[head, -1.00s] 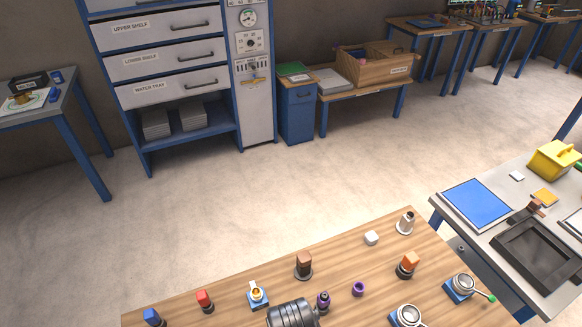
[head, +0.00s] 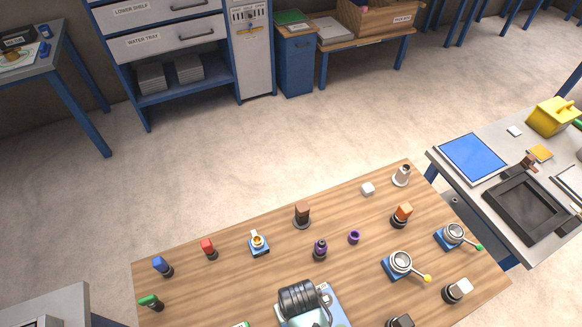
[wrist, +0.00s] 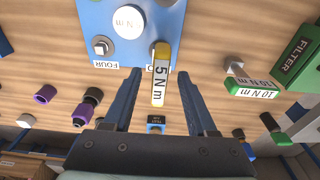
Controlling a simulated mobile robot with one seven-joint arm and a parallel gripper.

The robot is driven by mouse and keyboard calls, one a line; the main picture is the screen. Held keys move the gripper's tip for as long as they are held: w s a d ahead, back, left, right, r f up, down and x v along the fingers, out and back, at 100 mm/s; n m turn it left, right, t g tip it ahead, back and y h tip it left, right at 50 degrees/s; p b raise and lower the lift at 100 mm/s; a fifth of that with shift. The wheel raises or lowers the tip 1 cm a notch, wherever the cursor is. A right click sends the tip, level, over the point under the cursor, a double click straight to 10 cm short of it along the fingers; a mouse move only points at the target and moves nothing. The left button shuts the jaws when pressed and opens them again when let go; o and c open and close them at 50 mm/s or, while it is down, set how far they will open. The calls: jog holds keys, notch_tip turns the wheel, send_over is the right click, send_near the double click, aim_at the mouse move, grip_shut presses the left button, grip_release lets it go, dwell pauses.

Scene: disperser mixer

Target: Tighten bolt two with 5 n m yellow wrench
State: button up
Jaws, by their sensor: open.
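The yellow 5 N m wrench (wrist: 159,86) shows in the wrist view with its labelled face towards the camera. My gripper (wrist: 160,73) is open, with one blue finger on each side of the wrench and a visible gap to both. A blue plate (wrist: 90,18) lies just beyond the fingertips, with a round disc marked N m and a square-headed bolt (wrist: 102,45) beside the label FOUR. Another label beside the wrench is mostly hidden, so I cannot read bolt two there.
A green 10 N m wrench (wrist: 251,90) and a green FILTER block (wrist: 300,58) are right of my gripper. Purple parts (wrist: 44,94) are left. A grey bench (head: 480,195) stands right.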

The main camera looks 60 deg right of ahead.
jog(key=shift+w+d+f, duration=0.1)
jog(key=shift+w+f, duration=0.05)
jog(key=shift+f, duration=1.05)
jog(key=shift+w+d+f, duration=0.1)
jog(key=shift+f, duration=1.05)
grip_shut()
jog(key=c, duration=0.7)
grip_release()
jog(key=shift+c, duration=0.2)
grip_shut()
